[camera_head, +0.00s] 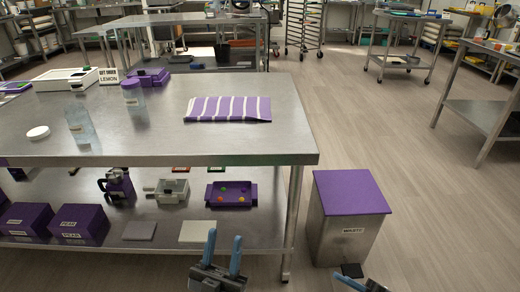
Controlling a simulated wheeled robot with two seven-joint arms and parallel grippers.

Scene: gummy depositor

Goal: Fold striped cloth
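The striped cloth (228,109) is purple with white stripes. It lies as a flat, roughly rectangular piece on the steel table (200,143), towards its right side. I cannot tell how many layers it has. My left gripper (224,244) shows at the bottom centre with its two blue fingers apart and nothing between them. It is in front of the table and well short of the cloth. My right gripper (360,284) is only partly in view at the bottom edge, with one blue finger showing.
A waste bin (350,190) with a purple lid stands right of the table. A clear jar (133,95), another clear container (80,127), a white lid (38,133) and a lemon sign (108,77) are left of the cloth. The lower shelf holds purple boxes (78,223) and a purple tray (231,193).

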